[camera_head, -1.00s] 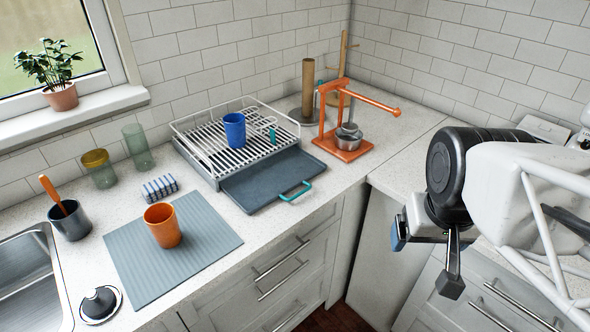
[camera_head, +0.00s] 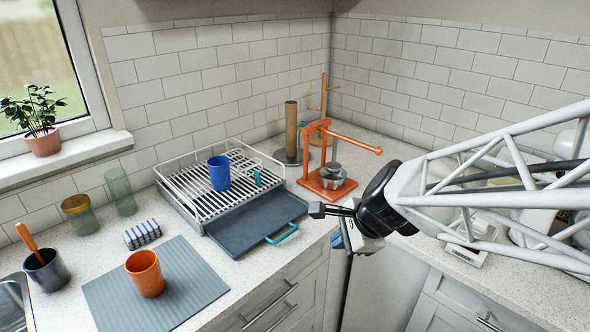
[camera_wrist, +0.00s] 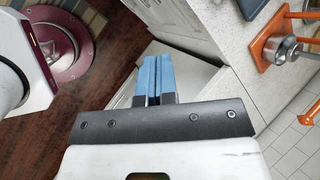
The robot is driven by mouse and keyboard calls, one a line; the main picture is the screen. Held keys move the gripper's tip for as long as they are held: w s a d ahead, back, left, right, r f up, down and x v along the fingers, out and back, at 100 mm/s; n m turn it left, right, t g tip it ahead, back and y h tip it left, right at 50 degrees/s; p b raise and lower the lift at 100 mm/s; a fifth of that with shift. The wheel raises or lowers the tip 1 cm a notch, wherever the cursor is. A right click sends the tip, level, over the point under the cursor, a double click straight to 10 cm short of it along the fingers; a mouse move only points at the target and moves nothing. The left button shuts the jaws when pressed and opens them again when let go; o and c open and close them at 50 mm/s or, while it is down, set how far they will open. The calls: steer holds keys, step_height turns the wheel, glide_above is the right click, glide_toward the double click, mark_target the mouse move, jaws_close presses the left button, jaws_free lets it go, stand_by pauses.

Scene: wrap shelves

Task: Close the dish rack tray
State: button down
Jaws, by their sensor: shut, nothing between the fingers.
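The dish rack (camera_head: 187,196) stands on the counter by the wall, with white wire sides and slats. Its dark grey tray (camera_head: 252,225) is pulled out toward the counter's front edge, with a teal handle (camera_head: 283,234) on its front. In the wrist view a corner of the dark tray (camera_wrist: 250,8) shows at the top. My gripper (camera_head: 317,209) is right of the tray and handle, apart from them. In the wrist view its blue fingertips (camera_wrist: 157,75) are together and hold nothing, over the counter front and floor.
A blue cup (camera_head: 219,174) stands on the rack. An orange press-like stand (camera_head: 313,179) with a metal pot (camera_head: 333,176) is right of it. An orange cup (camera_head: 145,275) stands on a grey mat (camera_head: 195,284) at the front left. Counter between tray and mat is clear.

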mark_target(255, 214)
steer(key=w+a+f+m+t, duration=0.1)
steer(key=w+a+f+m, duration=0.1)
steer(key=w+f+m, duration=0.3)
steer(key=w+m, duration=0.3)
steer(key=m, duration=0.3)
steer(key=shift+w+a+f+m+t+y, duration=0.15)
steer(key=shift+w+f+m+t+y, duration=0.05)
steer(key=shift+w+m+t+y, duration=0.1)
steer(key=shift+f, duration=0.1)
steer(key=x, duration=1)
steer(key=shift+w+a, duration=0.3)
steer(key=shift+w+a+f, duration=0.15)
steer(key=shift+w+a, duration=0.35)
steer(key=shift+a, duration=0.05)
steer(key=shift+w+a+f, duration=0.2)
steer(key=shift+w+a, duration=0.35)
steer(key=w+a, duration=1)
steer(key=shift+w+a, duration=0.4)
steer(key=shift+d, duration=0.1)
